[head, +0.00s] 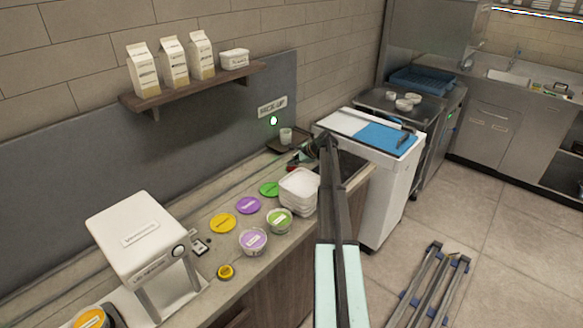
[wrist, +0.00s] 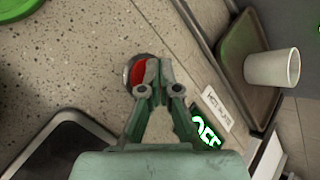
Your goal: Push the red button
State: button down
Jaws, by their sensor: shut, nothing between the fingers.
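The red button (wrist: 136,76) is a round red cap in a dark and metallic ring on the speckled counter, in the middle of the wrist view. My gripper (wrist: 152,70) is shut and empty, and its fingertips cover the right part of the button. I cannot tell whether they touch it or hover just above it. A display with green letters reading "OFF" (wrist: 205,131) sits to the right of my fingers, partly hidden by them. In the head view my gripper (head: 312,150) is at the far end of the counter, and the button is too small to make out clearly.
A white cup (wrist: 271,68) stands on a brown tray (wrist: 232,62) right of the button. A dark-framed panel (wrist: 62,122) lies at the lower left. In the head view, stacked white containers (head: 298,192) and colored lids (head: 248,205) stand nearer on the counter.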

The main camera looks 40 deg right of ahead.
aim_at(293, 168)
jog(key=shift+r, duration=0.1)
jog(key=shift+r+p, duration=1.25)
jog(key=shift+r, duration=1.7)
